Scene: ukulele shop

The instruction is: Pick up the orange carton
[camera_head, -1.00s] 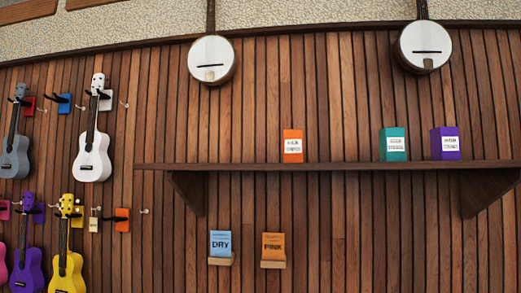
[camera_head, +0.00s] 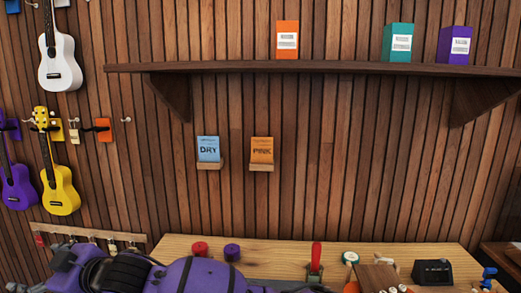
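The orange carton (camera_head: 287,41) stands upright on the dark wooden wall shelf (camera_head: 300,68), left of the other cartons. It has a white label on its front. Nothing touches it and clear space lies to both sides of it. A purple and black part of my arm shows at the bottom left, far below the shelf. Neither of my grippers can be made out in the view.
A teal carton (camera_head: 397,43) and a purple carton (camera_head: 455,45) stand further right on the shelf. Below, a blue DRY card (camera_head: 208,149) and an orange PINK card (camera_head: 262,150) sit on small ledges. A wooden workbench (camera_head: 265,250) holds tools and spools.

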